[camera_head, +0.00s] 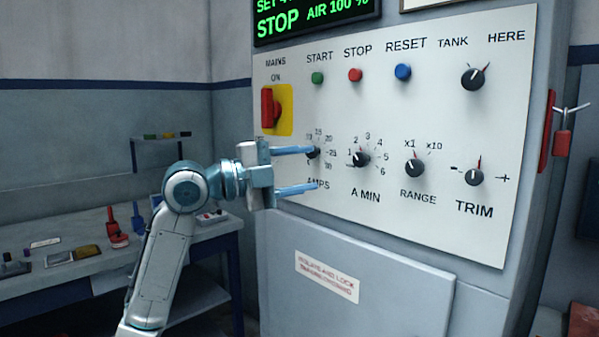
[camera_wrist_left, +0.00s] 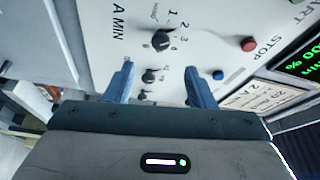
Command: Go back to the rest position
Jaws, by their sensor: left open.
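My left gripper (camera_head: 303,169) is open, with its two blue fingers reaching right in front of the control panel (camera_head: 450,110). The fingers lie on either side of the AMPS knob (camera_head: 313,153) in the head view, with nothing seen between them; I cannot tell whether they touch the panel. In the left wrist view the open fingers (camera_wrist_left: 160,85) also show, with the A MIN knob (camera_wrist_left: 161,40) beyond them. My right gripper is in neither view.
The panel carries a red-and-yellow mains switch (camera_head: 270,108), START (camera_head: 317,78), STOP (camera_head: 355,75) and RESET (camera_head: 403,72) buttons, and several black knobs. A red padlock (camera_head: 563,142) hangs at the right edge. A bench (camera_head: 80,275) with small items stands at left.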

